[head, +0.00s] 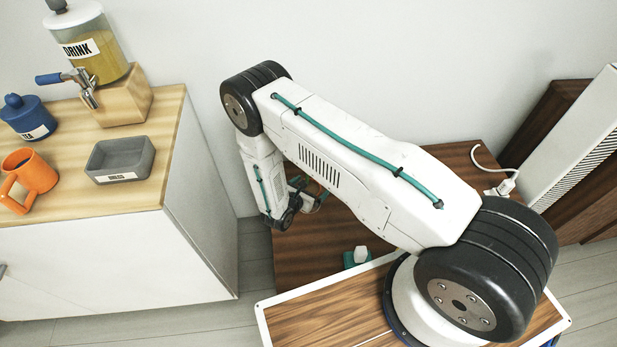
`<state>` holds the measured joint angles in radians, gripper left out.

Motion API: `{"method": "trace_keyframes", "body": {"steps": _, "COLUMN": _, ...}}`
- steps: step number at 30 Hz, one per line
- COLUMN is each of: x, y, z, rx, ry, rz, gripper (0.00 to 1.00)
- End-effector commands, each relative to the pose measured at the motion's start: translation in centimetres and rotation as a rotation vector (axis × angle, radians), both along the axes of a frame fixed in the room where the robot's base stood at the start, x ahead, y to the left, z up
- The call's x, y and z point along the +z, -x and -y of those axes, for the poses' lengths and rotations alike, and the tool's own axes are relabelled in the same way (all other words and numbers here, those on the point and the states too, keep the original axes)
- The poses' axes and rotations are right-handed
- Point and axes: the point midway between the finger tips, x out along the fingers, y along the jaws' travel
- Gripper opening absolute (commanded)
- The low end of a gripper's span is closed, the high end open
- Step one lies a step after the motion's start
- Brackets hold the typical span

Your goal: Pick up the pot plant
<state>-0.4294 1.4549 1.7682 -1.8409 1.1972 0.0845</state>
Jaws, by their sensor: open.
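A small teal item with a white top (359,256) is on the brown surface. The counter at left holds a drink dispenser (95,55), blue jar (27,117), orange mug (31,174) and grey tray (120,160). A white vented unit (580,150) stands right.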

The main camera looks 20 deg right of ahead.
Motion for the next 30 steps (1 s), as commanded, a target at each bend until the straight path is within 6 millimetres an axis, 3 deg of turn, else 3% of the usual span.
{"method": "trace_keyframes", "body": {"steps": 2, "x": 0.0, "y": 0.0, "z": 0.0, "rx": 0.0, "ry": 0.0, "rz": 0.0, "gripper": 0.94}}
{"method": "trace_keyframes", "body": {"steps": 6, "x": 0.0, "y": 0.0, "z": 0.0, "rx": 0.0, "ry": 0.0, "rz": 0.0, "gripper": 0.56}}
{"method": "trace_keyframes", "body": {"steps": 9, "x": 0.1, "y": 0.0, "z": 0.0, "rx": 0.0, "ry": 0.0, "rz": 0.001, "gripper": 0.33}}
{"method": "trace_keyframes", "body": {"steps": 20, "x": 0.5, "y": 0.0, "z": 0.0, "rx": 0.0, "ry": 0.0, "rz": 0.001, "gripper": 0.33}}
{"method": "trace_keyframes", "body": {"steps": 29, "x": 3.8, "y": -0.1, "z": -0.1, "rx": 0.0, "ry": 0.001, "rz": 0.004, "gripper": 0.33}}
{"method": "trace_keyframes", "body": {"steps": 30, "x": 3.7, "y": 0.6, "z": -0.5, "rx": 0.004, "ry": 0.002, "rz": 0.001, "gripper": 0.33}}
